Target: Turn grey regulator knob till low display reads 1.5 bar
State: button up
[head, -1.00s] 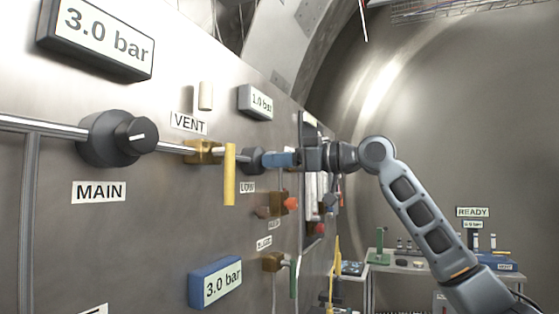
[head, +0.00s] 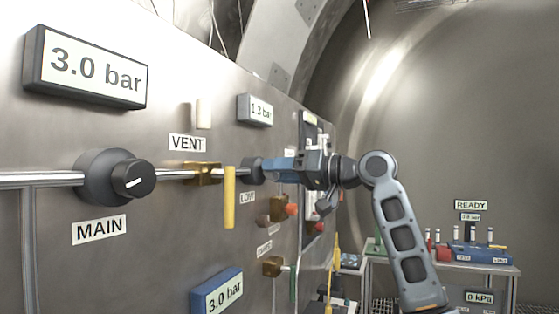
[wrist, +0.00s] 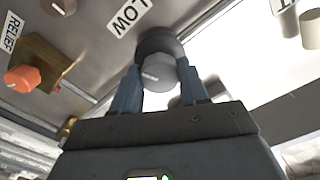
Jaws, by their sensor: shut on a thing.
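The grey regulator knob (wrist: 158,72) sits on its dark regulator body (wrist: 160,42) beside the LOW label (wrist: 130,14) in the wrist view. My gripper (wrist: 160,90) is shut on the knob, with one blue finger on each side. In the head view my gripper (head: 285,168) reaches the panel from the right and hides the knob; the dark regulator body (head: 256,170) shows to its left. The low display (head: 255,110), a small grey box above the regulator, reads 1.3 bar.
A large MAIN knob (head: 115,178), a yellow vent lever (head: 229,197) and an orange RELIEF knob (wrist: 22,78) are on the panel. The top left display (head: 85,68) and the blue display (head: 217,291) read 3.0 bar. A bench (head: 440,263) stands at right.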

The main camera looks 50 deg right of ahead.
jog(key=shift+r+m+p, duration=0.1)
jog(key=shift+m+p, duration=0.75)
jog(key=shift+m, duration=0.15)
jog(key=shift+d, duration=0.1)
jog(key=o, duration=1.1)
jog(key=shift+c, duration=0.2)
jog(key=b+v, duration=0.1)
jog(key=v, duration=0.6)
jog(key=shift+s+b, duration=0.35)
jog(key=shift+d, duration=0.1)
